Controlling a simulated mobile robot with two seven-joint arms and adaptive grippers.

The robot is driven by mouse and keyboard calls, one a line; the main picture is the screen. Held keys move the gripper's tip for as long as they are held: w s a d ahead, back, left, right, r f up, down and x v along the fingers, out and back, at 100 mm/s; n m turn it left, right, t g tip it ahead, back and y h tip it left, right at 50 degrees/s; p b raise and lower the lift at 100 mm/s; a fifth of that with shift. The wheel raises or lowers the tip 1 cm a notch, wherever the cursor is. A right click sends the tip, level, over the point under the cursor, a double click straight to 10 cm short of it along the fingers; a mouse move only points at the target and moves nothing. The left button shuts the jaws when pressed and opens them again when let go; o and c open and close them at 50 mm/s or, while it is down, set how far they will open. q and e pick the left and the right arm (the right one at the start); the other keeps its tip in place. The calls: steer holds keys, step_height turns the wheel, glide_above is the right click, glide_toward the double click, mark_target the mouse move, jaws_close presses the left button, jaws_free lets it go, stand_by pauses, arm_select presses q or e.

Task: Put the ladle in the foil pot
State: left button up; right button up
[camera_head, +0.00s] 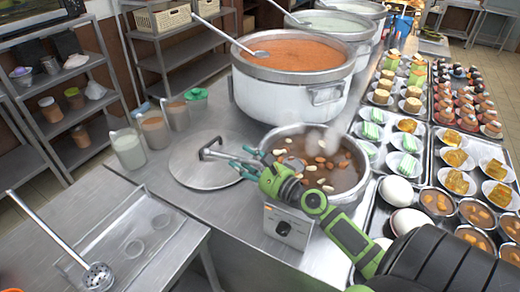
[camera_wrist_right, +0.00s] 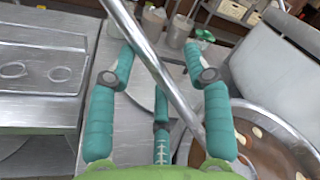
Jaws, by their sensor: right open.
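A metal ladle's handle (camera_head: 222,155) slants up out of a pot of brown soup (camera_head: 318,178), over a round lid. Its bowl is hidden in the soup. My right gripper (camera_head: 246,168) is open at the handle, beside the pot's left rim. In the wrist view, the ladle handle (camera_wrist_right: 160,70) crosses between the spread teal fingers of the right gripper (camera_wrist_right: 160,65); contact is unclear. A large silvery pot of orange soup (camera_head: 290,95) stands behind, with another ladle in it. I cannot tell which pot is the foil one. My left gripper is out of view.
Pots of pale soup (camera_head: 335,25) stand at the back. The lid (camera_head: 205,170) lies left of the brown-soup pot. Jugs (camera_head: 128,150) stand at the counter's left edge. Trays of small dishes (camera_head: 400,150) fill the right. A slotted ladle (camera_head: 98,275) lies front left.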

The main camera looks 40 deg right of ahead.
steer(key=s, duration=0.3)
steer(key=s+d, duration=0.1)
steer(key=s, duration=0.3)
steer(key=s+d, duration=0.1)
steer(key=s, duration=0.3)
steer(key=shift+d, duration=0.15)
